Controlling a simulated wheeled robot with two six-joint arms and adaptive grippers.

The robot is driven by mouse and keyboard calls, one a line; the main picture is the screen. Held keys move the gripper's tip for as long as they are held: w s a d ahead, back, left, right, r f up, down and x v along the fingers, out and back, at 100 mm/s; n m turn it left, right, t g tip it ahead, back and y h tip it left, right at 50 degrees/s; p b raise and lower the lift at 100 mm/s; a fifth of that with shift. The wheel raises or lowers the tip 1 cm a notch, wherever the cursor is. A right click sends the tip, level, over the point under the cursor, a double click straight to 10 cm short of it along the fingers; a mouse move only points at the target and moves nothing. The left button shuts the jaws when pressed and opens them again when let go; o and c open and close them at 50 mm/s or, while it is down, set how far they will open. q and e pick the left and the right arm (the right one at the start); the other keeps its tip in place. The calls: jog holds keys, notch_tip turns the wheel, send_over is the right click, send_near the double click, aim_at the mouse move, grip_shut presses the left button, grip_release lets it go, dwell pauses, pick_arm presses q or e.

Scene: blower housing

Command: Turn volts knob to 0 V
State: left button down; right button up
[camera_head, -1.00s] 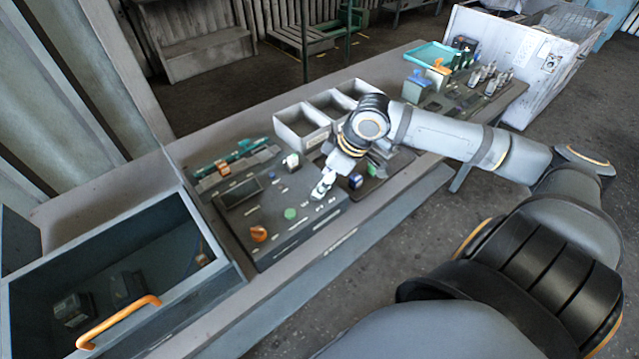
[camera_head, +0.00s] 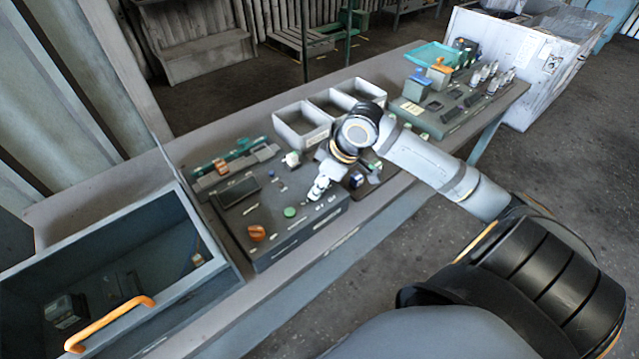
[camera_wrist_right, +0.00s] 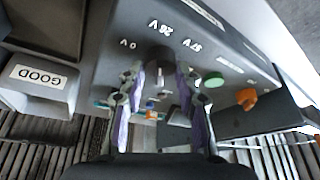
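The control panel (camera_head: 272,208) lies on the bench in the head view, with an orange knob (camera_head: 257,233) and a green button (camera_head: 289,212). My right gripper (camera_head: 317,190) is over the panel's right part, pointing down. In the right wrist view, the dark volts knob (camera_wrist_right: 158,57) sits by white marks, among them 0 V. My right gripper (camera_wrist_right: 159,72) has its fingers apart, one on each side of the knob. I cannot tell whether they touch it. In the head view the gripper hides the knob. My left gripper is not in view.
Grey open bins (camera_head: 300,128) stand behind the panel. A drawer-like box with an orange handle (camera_head: 110,322) is at the left. A second panel with fixtures (camera_head: 440,105) is at the bench's far right. In the wrist view, a bin carries a GOOD label (camera_wrist_right: 40,76).

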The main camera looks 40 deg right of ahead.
jog(key=c, duration=0.5)
jog(key=shift+n, duration=0.3)
jog(key=shift+r+n+y+p, duration=0.1)
jog(key=shift+n+y+p, duration=0.3)
jog(key=shift+n+p, duration=0.2)
jog(key=shift+w+n+g, duration=0.1)
jog(key=shift+n+g, duration=0.3)
jog(key=shift+n, duration=0.4)
jog(key=n+g+y, duration=0.1)
jog(key=n, duration=0.2)
jog(key=shift+w+n+p, duration=0.1)
jog(key=shift+n+p, duration=0.2)
jog(key=n+g, duration=0.2)
jog(key=n, duration=0.2)
jog(key=shift+w+d+n, duration=0.1)
jog(key=shift+n, duration=0.3)
